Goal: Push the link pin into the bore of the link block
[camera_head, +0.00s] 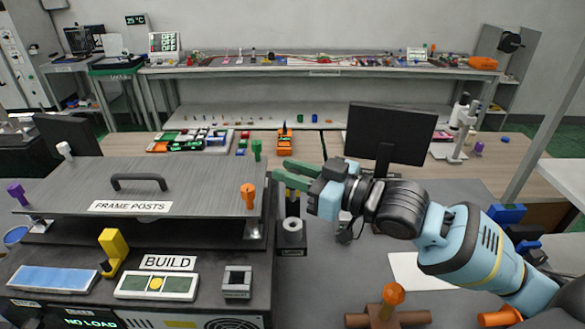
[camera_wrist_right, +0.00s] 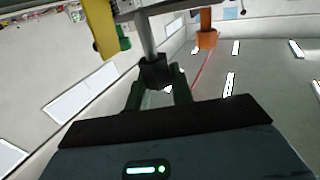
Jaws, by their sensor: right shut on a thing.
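My right gripper (camera_head: 287,181) reaches in from the right, its green fingers shut on the dark head of the link pin (camera_head: 292,207). In the wrist view the fingers (camera_wrist_right: 158,88) close around this dark head (camera_wrist_right: 157,71), and a grey shaft (camera_wrist_right: 147,36) extends from it away from the hand. Directly below the pin in the head view is a pale round collar with a dark centre, which looks like the link block (camera_head: 292,238), on a small dark labelled mount. I cannot tell whether the shaft tip is inside the bore. My left gripper is not in view.
A grey panel marked FRAME POSTS (camera_head: 130,190) with an orange lever (camera_head: 248,196) stands close on the left. A yellow lever (camera_head: 113,247) and a small grey block (camera_head: 237,280) are nearer. A monitor (camera_head: 388,135) stands behind my arm; an orange-topped post (camera_head: 393,295) is in front.

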